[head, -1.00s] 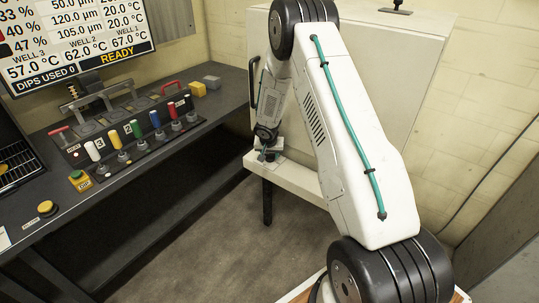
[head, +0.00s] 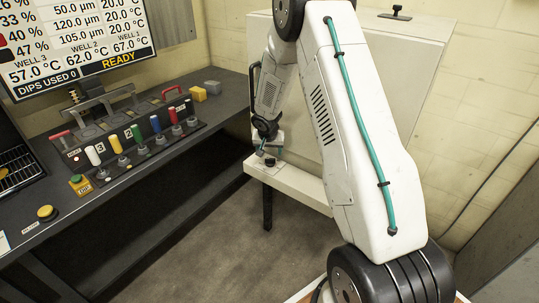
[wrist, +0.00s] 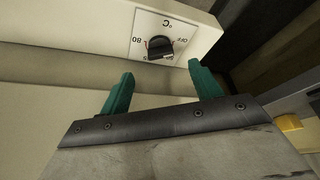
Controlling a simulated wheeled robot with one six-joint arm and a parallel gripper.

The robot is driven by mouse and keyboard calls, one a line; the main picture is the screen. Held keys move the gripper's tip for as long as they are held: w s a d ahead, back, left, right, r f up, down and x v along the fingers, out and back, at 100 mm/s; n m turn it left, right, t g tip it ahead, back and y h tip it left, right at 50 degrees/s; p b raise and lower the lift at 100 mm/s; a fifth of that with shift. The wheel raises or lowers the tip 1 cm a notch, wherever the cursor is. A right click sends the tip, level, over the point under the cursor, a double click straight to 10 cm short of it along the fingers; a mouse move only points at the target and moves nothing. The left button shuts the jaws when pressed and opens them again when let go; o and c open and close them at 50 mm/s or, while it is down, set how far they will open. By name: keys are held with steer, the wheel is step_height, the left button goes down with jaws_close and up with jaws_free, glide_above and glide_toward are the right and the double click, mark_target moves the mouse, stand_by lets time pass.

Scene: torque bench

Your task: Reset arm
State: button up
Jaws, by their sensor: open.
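My gripper (wrist: 161,88) shows in the wrist view with its two green fingers spread apart and nothing between them. Beyond the fingertips is a black dial knob (wrist: 160,47) on a white plate (wrist: 176,23) marked "OFF", "80" and "°C". The fingers are apart from the knob. In the head view, the end of my arm hangs just above the white ledge (head: 300,184), near the small dark knob (head: 270,162).
A dark bench (head: 215,110) on the left carries a panel of coloured handles (head: 137,131), a yellow button (head: 47,212) and a yellow block (head: 199,94). A screen (head: 75,45) reads "READY". A pale cabinet (head: 400,70) stands behind my arm. The floor (head: 195,225) is clear.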

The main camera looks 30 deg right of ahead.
steer(key=shift+r, duration=0.1)
stand_by(0.5)
steer(key=s+n+g, duration=0.2)
steer(key=s+g, duration=0.1)
steer(key=s, duration=0.5)
steer(key=s+a+r+n+y, duration=0.1)
steer(key=s+a+r+n, duration=0.1)
steer(key=s+a+r, duration=0.4)
steer(key=s+a+r+n+y, duration=0.1)
steer(key=s+a+r, duration=0.6)
steer(key=s+r, duration=0.8)
steer(key=s+a+r+n, duration=0.2)
steer(key=s+a+r, duration=0.5)
steer(key=s+r, duration=0.4)
steer(key=shift+s+a+n+t+y, duration=0.25)
steer(key=shift+s+n+t+y, duration=0.15)
steer(key=shift+s, duration=0.75)
